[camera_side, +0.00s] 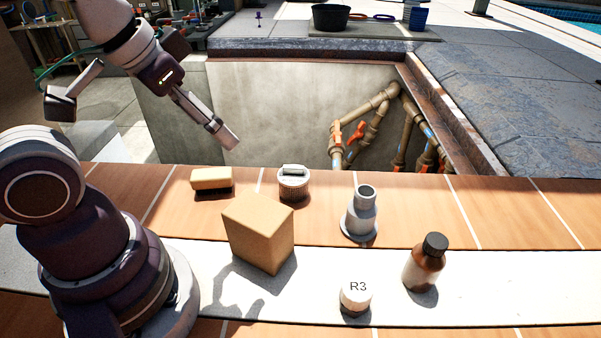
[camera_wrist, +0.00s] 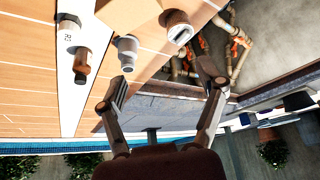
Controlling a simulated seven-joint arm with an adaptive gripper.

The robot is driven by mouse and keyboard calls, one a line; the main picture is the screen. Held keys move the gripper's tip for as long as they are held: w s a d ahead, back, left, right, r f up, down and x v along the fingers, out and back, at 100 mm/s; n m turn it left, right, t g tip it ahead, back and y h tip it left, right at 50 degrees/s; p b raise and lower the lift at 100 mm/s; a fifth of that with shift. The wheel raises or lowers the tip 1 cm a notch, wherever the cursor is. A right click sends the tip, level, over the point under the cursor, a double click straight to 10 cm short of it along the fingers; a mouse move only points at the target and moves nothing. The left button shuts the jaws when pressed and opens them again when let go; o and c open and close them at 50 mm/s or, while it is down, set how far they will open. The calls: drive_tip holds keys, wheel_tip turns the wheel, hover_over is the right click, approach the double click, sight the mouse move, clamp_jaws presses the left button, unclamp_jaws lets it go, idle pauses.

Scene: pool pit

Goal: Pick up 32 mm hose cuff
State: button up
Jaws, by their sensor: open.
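The hose cuff, a grey stepped tube with a wide flange at its base (camera_side: 361,213), stands upright on the tiled ledge, right of the round ribbed cap. It also shows in the wrist view (camera_wrist: 127,52), left of centre and beyond the left fingertip. My gripper (camera_side: 226,137) is up over the pit side of the ledge, well to the left of the cuff and apart from it. In the wrist view my gripper (camera_wrist: 163,88) has its two fingers spread wide with nothing between them.
Behind the ledge is an open pit with pipes (camera_side: 368,120).

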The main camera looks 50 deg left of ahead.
drive_tip(key=shift+o, duration=0.3)
drive_tip(key=m+g+h, duration=0.3)
drive_tip(key=m+h, duration=0.1)
drive_tip(key=m, duration=0.8)
hover_over(361, 215)
drive_tip(key=a, duration=0.5)
wheel_tip(361, 215, down, 11)
drive_tip(key=x, duration=1)
drive_tip(key=shift+s+d+f, duration=0.15)
drive_tip(key=shift+d+f, duration=0.05)
drive_tip(key=shift+d, duration=0.05)
drive_tip(key=c, duration=1.3)
drive_tip(key=shift+o, duration=0.2)
drive_tip(key=shift+r, duration=0.15)
